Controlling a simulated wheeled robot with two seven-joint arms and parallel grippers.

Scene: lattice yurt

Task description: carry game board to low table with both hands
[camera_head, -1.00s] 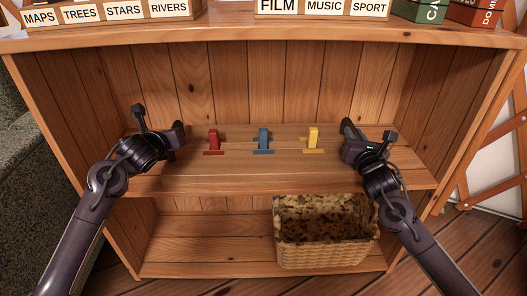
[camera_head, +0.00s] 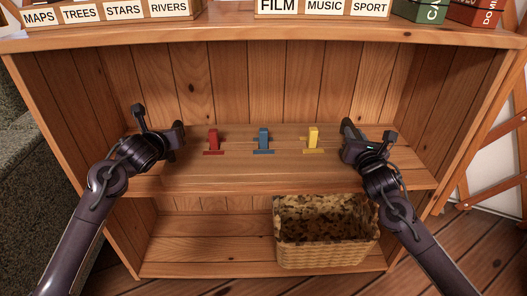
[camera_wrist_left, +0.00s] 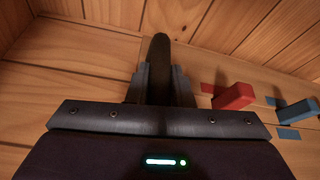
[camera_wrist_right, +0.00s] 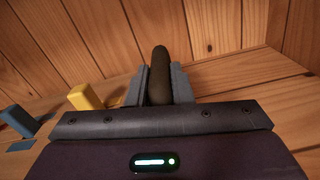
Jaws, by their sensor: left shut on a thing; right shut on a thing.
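The game board (camera_head: 236,168) is a flat wooden board lying level at the middle shelf of the bookcase. A red piece (camera_head: 213,140), a blue piece (camera_head: 263,139) and a yellow piece (camera_head: 312,137) stand on it in a row. My left gripper (camera_head: 179,134) is at the board's left end, shut on a dark handle (camera_wrist_left: 160,55) there. My right gripper (camera_head: 348,131) is at the right end, shut on another dark handle (camera_wrist_right: 159,62). The handles are mostly hidden in the head view. I cannot tell whether the board touches the shelf. The low table is not in view.
The bookcase's side walls (camera_head: 70,130) stand close outside both arms. Its top (camera_head: 230,36) holds labelled boxes and books. A woven basket (camera_head: 325,250) stands on the bottom shelf, below right. A dark grey seat (camera_head: 38,190) is at the far left.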

